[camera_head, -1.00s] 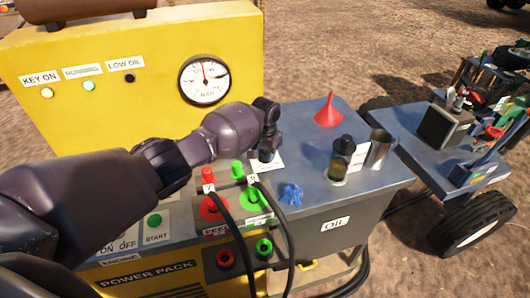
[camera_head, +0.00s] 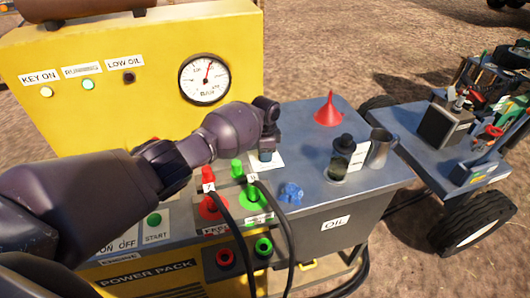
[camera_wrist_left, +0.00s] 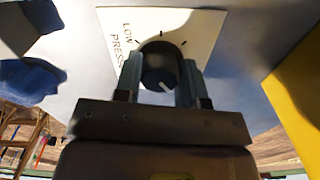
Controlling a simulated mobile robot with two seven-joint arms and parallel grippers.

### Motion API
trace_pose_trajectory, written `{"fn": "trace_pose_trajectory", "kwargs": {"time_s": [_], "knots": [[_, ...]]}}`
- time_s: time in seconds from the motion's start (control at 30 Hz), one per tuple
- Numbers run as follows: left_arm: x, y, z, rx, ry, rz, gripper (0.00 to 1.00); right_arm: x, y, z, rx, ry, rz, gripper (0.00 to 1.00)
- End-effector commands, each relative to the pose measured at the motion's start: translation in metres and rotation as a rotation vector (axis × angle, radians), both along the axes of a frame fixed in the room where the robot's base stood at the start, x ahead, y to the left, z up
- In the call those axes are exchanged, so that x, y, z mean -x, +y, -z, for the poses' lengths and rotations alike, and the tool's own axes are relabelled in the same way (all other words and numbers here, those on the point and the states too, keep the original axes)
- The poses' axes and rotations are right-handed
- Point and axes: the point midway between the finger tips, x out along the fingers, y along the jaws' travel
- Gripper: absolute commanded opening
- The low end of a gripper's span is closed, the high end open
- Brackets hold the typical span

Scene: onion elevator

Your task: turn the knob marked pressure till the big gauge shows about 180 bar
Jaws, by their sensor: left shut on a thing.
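The pressure knob is a dark round knob with a white pointer line (camera_wrist_left: 158,66), on a white plate (camera_wrist_left: 190,25) lettered "LOW" and "PRESS". My left gripper (camera_wrist_left: 160,80) points down at it and is shut, with one finger on each side of the knob. In the head view my left gripper (camera_head: 267,146) stands over the plate, and the knob is mostly hidden. The big gauge (camera_head: 204,78) is on the yellow panel. Its red needle points up and slightly right; its numbers are too small to read surely. My right gripper is not in view.
Red and green hose couplings (camera_head: 213,204) with black hoses stand in front of my gripper. The yellow panel (camera_head: 130,115) rises behind.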

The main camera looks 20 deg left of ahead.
Motion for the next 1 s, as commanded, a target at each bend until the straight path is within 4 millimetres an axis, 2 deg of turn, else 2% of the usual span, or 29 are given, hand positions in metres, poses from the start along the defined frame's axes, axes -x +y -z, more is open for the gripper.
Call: {"fn": "trace_pose_trajectory", "kwargs": {"time_s": [0.3, 0.83, 0.87, 1.0], "knots": [[0.0005, -0.0009, 0.0007, 0.002, 0.001, 0.12, 0.13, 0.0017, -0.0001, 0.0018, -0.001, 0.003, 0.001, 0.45], [0.0004, -0.001, 0.0004, 0.002, 0.001, 0.143, 0.13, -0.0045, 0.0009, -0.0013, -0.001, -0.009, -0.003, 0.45], [0.0004, -0.001, 0.0004, 0.002, 0.001, 0.143, 0.39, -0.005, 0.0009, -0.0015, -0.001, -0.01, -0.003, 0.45], [0.0003, -0.0007, 0.0003, 0.001, 0.0, 0.142, 0.6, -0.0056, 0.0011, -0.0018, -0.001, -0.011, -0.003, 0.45]]}}
